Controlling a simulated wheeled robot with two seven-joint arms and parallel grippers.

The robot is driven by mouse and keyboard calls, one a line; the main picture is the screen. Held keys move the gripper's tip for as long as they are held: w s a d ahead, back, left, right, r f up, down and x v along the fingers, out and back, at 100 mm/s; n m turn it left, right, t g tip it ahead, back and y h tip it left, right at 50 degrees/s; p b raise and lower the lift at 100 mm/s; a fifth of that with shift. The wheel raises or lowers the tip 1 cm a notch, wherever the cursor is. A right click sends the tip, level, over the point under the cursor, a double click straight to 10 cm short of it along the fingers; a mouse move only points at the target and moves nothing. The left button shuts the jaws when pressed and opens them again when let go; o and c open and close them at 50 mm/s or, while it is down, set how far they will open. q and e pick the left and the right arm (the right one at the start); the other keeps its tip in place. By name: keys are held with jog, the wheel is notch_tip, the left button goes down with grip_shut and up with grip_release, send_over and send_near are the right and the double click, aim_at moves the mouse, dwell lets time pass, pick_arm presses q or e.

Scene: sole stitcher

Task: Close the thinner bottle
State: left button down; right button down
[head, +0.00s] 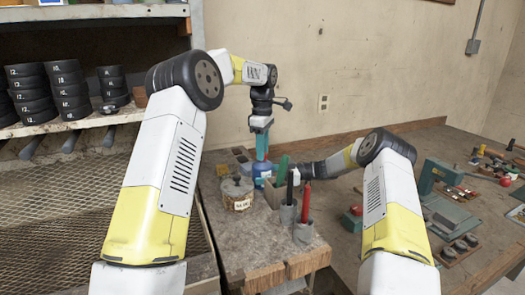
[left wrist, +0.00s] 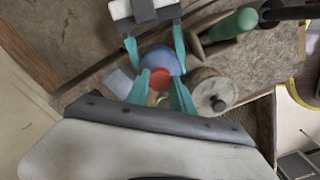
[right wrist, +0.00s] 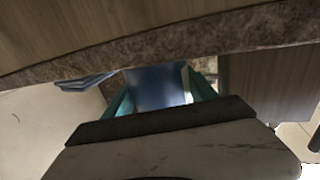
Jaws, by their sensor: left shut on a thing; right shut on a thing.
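The blue bottle (head: 262,170) stands near the back of the workbench, partly hidden by my grippers in the head view. My right gripper (right wrist: 158,92) is shut on its body (right wrist: 155,85) from the side. In the left wrist view, the bottle (left wrist: 160,56) shows between the right gripper's teal fingers. My left gripper (head: 262,150) is above the bottle, pointing down. Its fingers (left wrist: 157,88) are shut on a red cap (left wrist: 160,79), which overlaps the bottle's top. I cannot tell whether the cap is seated. The cap is hidden in the head view.
A lidded tin (head: 236,187) stands left of the bottle. A green-handled tool (left wrist: 236,22) is close on the other side. Holders with a black tool (head: 290,188) and a red tool (head: 306,200) stand in front. A shelf with black rolls (head: 68,88) is at left.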

pick_arm(q)
jog(key=m, duration=0.4)
jog(key=shift+m, duration=0.4)
jog(key=m, duration=2.4)
jog(key=shift+m, duration=0.3)
jog(key=m, duration=0.4)
jog(key=shift+f, duration=0.1)
jog(key=c, duration=1.1)
grip_release()
